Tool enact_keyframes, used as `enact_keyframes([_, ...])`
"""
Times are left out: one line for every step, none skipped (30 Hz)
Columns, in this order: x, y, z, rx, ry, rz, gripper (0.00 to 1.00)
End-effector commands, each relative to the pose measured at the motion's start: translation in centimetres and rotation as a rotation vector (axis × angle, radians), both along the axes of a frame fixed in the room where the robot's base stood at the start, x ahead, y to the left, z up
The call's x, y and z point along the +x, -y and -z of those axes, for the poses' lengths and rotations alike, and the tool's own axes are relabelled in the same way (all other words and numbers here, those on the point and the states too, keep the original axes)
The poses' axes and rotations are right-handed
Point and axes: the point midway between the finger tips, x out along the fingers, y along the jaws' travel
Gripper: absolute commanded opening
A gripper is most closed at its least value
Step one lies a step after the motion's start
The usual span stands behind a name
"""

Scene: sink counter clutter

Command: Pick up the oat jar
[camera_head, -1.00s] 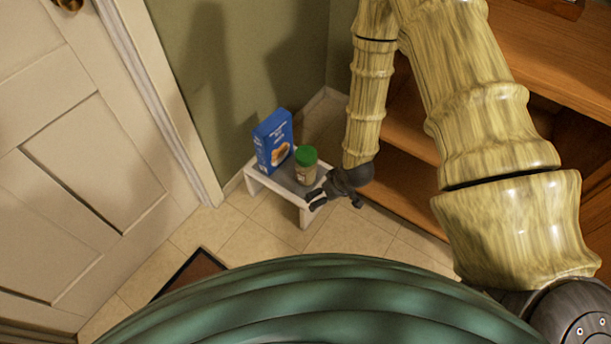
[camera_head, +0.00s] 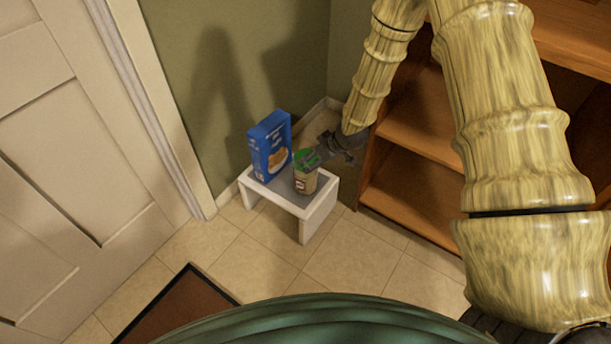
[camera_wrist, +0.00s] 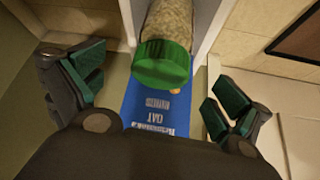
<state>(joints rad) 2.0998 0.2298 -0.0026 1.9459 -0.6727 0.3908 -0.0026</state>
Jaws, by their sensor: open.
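The oat jar (camera_head: 305,182) stands upright on a small white stool (camera_head: 317,212) with a grey top. It is a clear jar of pale oats with a green lid, and the lid shows large in the wrist view (camera_wrist: 163,64). My gripper (camera_head: 313,159) is at the jar's upper right in the head view and partly covers its lid. In the wrist view my gripper (camera_wrist: 150,98) is open, with one finger on each side and the lid just ahead between them. No finger visibly touches the jar.
A blue oat box (camera_head: 269,147) stands on the stool just left of the jar, and it shows beyond the lid in the wrist view (camera_wrist: 152,108). A wooden shelf unit (camera_head: 425,155) is to the right, a green wall behind. A brown mat (camera_head: 180,305) lies on the tiled floor.

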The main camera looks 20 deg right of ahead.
Motion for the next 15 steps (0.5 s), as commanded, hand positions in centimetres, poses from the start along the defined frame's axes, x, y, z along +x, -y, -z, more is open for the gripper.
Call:
enact_keyframes([0.2,-0.2,1.0,0.0,-0.002,-0.001,1.0])
enact_keyframes([0.4,-0.3,1.3,0.0,-0.002,-0.001,1.0])
enact_keyframes([0.8,-0.4,1.8,0.0,-0.001,0.0,1.0])
enact_keyframes([1.0,-0.5,2.2,0.0,-0.001,0.0,1.0])
enact_keyframes([1.1,-0.6,2.5,0.0,-0.002,-0.001,1.0])
enact_keyframes([1.3,-0.7,2.9,0.0,-0.002,-0.001,1.0])
enact_keyframes([1.5,-0.8,3.1,-0.001,-0.002,0.0,1.0])
enact_keyframes([1.6,-0.9,3.2,0.0,-0.001,0.0,1.0])
enact_keyframes([1.8,-1.0,3.4,0.0,-0.001,0.0,1.0])
enact_keyframes([1.8,-1.0,3.4,0.0,-0.001,0.0,1.0])
enact_keyframes([1.8,-1.1,3.6,0.0,-0.001,-0.001,1.0])
enact_keyframes([1.9,-1.1,3.7,0.0,-0.001,-0.001,1.0])
enact_keyframes([2.0,-1.2,3.9,-0.001,-0.002,-0.001,1.0])
enact_keyframes([2.0,-1.3,4.2,-0.001,-0.002,-0.001,1.0])
enact_keyframes([2.2,-1.4,4.6,-0.001,-0.002,-0.001,1.0])
